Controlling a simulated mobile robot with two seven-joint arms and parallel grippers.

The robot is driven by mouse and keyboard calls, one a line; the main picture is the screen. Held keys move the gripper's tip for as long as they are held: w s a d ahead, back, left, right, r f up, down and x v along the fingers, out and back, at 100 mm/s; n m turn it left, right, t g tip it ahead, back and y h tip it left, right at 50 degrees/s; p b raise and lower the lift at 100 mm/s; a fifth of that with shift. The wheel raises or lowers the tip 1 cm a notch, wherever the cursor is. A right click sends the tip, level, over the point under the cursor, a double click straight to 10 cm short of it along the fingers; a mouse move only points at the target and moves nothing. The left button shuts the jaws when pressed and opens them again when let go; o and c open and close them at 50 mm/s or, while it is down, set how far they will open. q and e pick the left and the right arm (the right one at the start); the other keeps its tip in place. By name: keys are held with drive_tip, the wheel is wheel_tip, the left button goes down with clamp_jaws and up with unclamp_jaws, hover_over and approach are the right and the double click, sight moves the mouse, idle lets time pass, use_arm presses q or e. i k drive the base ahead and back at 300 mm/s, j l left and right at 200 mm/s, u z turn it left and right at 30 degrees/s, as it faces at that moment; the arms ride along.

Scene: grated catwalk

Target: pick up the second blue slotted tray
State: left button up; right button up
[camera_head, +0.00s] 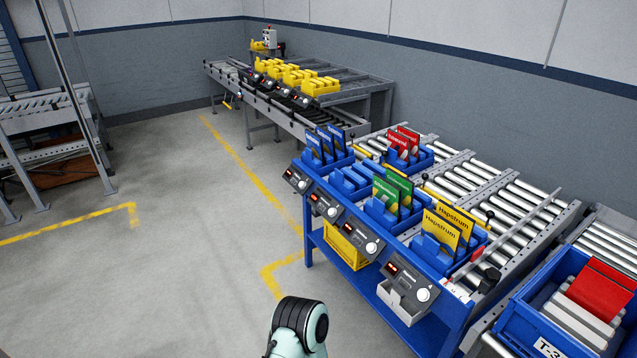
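Several blue slotted trays stand on a blue workbench (437,328). One blue slotted tray (338,157) at its far left end holds blue cards. A blue slotted tray (349,183) beside it shows no cards. Nearer along the row, another blue slotted tray (379,212) holds green cards (397,187), and the nearest tray (429,251) holds yellow cards (441,230). A further blue tray (424,160) behind the row holds red cards (403,143). The frame does not show which is counted second. Neither gripper is in view; only a pale green and black link of my arm shows at the bottom.
Control boxes with knobs (408,288) line the bench front. Roller conveyors (505,205) run behind it. A blue crate (515,318) with red and white contents stands at right. Another conveyor with yellow bins (318,86) is at the back. Open floor lies left.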

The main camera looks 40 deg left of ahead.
sight(356, 183)
drive_tip(key=u, duration=1.25)
drive_tip(key=i+j+z, duration=0.1)
drive_tip(key=z, duration=0.2)
drive_tip(key=j+z, duration=0.15)
drive_tip(key=z, duration=0.15)
drive_tip(key=i+j+z, duration=0.15)
drive_tip(key=j, duration=0.2)
drive_tip(key=i+j+z, duration=0.15)
drive_tip(key=j, duration=0.2)
drive_tip(key=j+z, duration=0.1)
drive_tip(key=j, duration=0.25)
drive_tip(key=i+j, duration=0.1)
drive_tip(key=j, duration=0.45)
drive_tip(key=i+j+z, duration=0.1)
drive_tip(key=j, duration=0.45)
drive_tip(key=i+j+z, duration=0.1)
drive_tip(key=j, duration=0.45)
drive_tip(key=i+j, duration=0.15)
drive_tip(key=j, duration=0.4)
